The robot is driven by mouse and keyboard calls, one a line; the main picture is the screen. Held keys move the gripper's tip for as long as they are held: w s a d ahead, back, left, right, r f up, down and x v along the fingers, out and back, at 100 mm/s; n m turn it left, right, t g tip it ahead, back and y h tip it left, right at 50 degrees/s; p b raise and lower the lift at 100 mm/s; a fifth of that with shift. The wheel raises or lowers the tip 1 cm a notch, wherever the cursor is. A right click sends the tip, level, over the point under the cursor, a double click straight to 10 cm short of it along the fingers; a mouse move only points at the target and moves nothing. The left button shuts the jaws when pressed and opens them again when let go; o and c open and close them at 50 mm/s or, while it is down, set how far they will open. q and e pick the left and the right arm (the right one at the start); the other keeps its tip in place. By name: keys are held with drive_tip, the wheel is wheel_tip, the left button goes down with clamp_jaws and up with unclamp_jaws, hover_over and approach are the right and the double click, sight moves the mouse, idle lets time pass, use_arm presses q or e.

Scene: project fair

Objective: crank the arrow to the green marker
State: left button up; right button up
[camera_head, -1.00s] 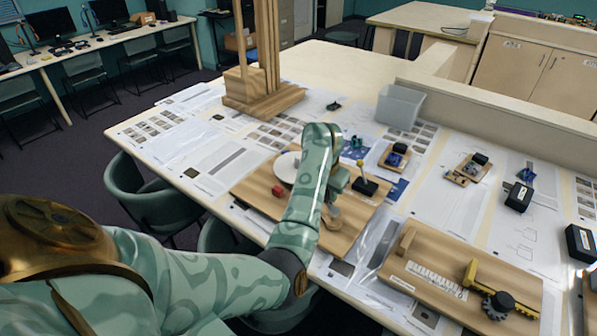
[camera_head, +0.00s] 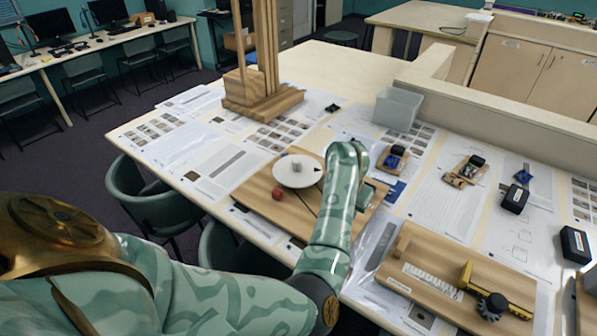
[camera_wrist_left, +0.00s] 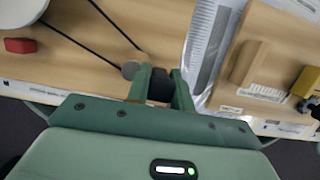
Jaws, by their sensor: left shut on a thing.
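The crank board (camera_head: 256,190) lies on the table with a white round dial (camera_head: 297,172) on it. A small dark pointed shape, apparently the arrow (camera_head: 318,169), shows at the dial's right edge. A red marker (camera_head: 277,194) sits in front of the dial; it also shows in the left wrist view (camera_wrist_left: 20,45). I see no green marker. In the wrist view a black belt runs to a round wooden piece (camera_wrist_left: 131,69). My left gripper (camera_wrist_left: 160,92) is beside it, shut on a dark part, apparently the crank handle. In the head view my arm hides the fingers.
A second board with a yellow slide (camera_head: 466,274) lies to the right. A wooden tower (camera_head: 262,100) stands behind the crank board, and a grey bin (camera_head: 398,108) stands at the back. Small devices, such as a black box (camera_head: 515,198), lie to the right.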

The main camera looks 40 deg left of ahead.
use_arm(q)
drive_tip(key=shift+s+d+f, duration=0.2)
drive_tip(key=shift+d, duration=0.1)
